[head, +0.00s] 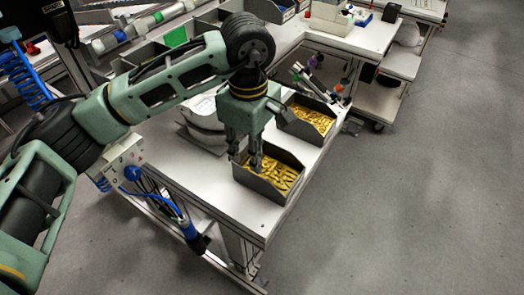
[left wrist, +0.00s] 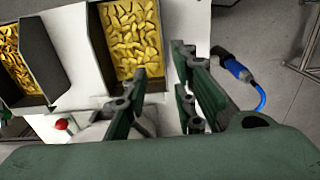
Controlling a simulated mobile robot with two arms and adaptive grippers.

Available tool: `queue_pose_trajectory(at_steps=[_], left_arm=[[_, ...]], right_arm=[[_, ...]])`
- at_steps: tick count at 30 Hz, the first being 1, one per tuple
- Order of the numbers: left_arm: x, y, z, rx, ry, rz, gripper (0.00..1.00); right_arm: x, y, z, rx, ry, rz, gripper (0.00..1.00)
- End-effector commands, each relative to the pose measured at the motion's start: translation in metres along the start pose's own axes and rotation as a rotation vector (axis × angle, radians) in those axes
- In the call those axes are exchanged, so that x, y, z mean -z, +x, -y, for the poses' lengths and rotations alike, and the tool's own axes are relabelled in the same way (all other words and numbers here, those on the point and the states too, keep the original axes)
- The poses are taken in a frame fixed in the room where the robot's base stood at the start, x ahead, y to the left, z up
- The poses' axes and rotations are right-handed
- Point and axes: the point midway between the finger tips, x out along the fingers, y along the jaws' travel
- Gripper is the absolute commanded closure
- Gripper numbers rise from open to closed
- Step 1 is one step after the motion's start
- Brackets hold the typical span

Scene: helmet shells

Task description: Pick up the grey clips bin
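Two grey bins filled with yellow clips sit on the white table. The nearer grey clips bin (head: 262,187) is at the table's front end, and it also shows in the left wrist view (left wrist: 159,22). The second grey bin (head: 322,129) is farther back, and it shows at the left of the wrist view (left wrist: 42,52). My left gripper (head: 246,158) points down at the nearer bin's left end. Its fingers (left wrist: 165,72) are apart, one over the clips and the other outside the wall. Whether they touch the bin is unclear. My right gripper is out of view.
A white rounded shell (head: 203,122) sits left of the bins, partly hidden by my left arm. Tools (head: 312,82) stand behind the second bin. A blue cable connector (head: 190,232) hangs beside the table's left edge. The floor (head: 420,200) at right is clear.

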Motion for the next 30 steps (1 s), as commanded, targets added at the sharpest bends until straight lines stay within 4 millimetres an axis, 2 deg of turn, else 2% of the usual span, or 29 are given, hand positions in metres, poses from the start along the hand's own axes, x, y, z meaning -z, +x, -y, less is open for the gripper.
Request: queue_pose_trajectory(at_steps=[4, 8, 13, 17, 21, 24, 27, 30], left_arm=[[-0.001, 0.012, 0.001, 0.004, 0.001, 0.002, 0.75], [-0.001, 0.025, 0.002, 0.004, 0.002, 0.002, 0.75], [0.0, 0.044, 0.004, 0.006, 0.0, 0.004, 0.75], [0.0, 0.064, 0.004, 0.004, -0.001, 0.004, 0.75], [0.0, 0.076, 0.003, 0.001, 0.0, 0.002, 0.75], [0.0, 0.078, 0.003, 0.0, 0.001, 0.002, 0.75], [0.0, 0.078, 0.003, 0.0, 0.001, 0.002, 0.75], [0.0, 0.078, 0.003, 0.0, 0.001, 0.002, 0.82]], right_arm=[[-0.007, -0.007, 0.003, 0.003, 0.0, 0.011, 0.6], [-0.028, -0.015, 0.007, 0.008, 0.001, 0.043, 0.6], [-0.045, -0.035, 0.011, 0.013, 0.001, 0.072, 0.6], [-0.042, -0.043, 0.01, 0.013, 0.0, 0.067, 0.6], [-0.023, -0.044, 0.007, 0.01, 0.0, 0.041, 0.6], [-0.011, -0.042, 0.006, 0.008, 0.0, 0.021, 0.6], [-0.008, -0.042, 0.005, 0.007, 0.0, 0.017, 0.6], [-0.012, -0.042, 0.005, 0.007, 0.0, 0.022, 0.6]])
